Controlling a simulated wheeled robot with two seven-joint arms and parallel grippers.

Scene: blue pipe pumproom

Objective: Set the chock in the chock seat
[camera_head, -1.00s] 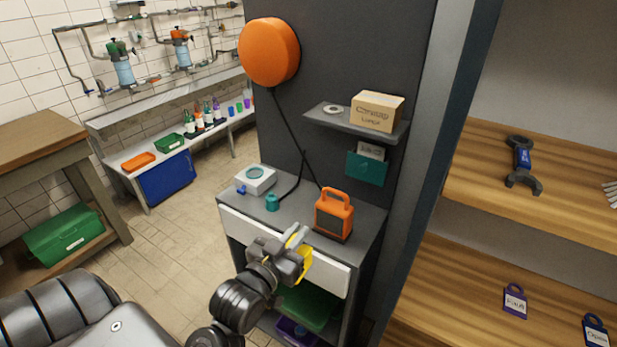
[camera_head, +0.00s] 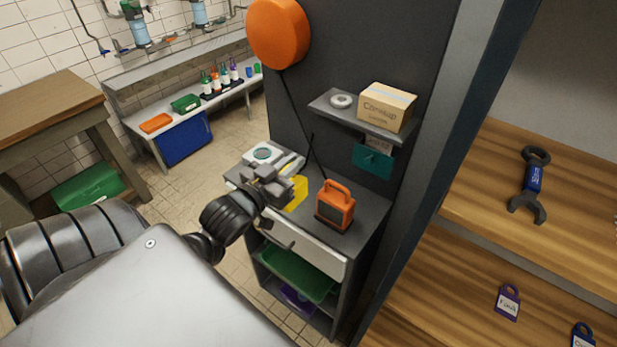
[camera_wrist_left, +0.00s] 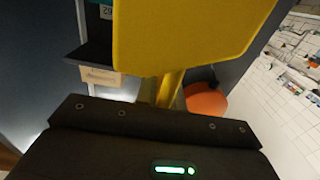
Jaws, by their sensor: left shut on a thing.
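My left gripper (camera_head: 285,178) is shut on a yellow piece, which I take to be the chock (camera_head: 297,193). It holds the chock over the front part of the grey cabinet top, left of the orange lamp-like box. In the left wrist view the chock (camera_wrist_left: 185,35) fills the upper middle as a large flat yellow face. I cannot tell its gap above the cabinet top. I cannot make out a chock seat for certain in either view. My right gripper is not in view.
The orange box (camera_head: 335,206) stands close right of the chock. A white device with a round top (camera_head: 262,153) is behind the gripper. A shelf with a cardboard box (camera_head: 387,107) juts out above. A dark cable hangs from the orange wall reel (camera_head: 278,33).

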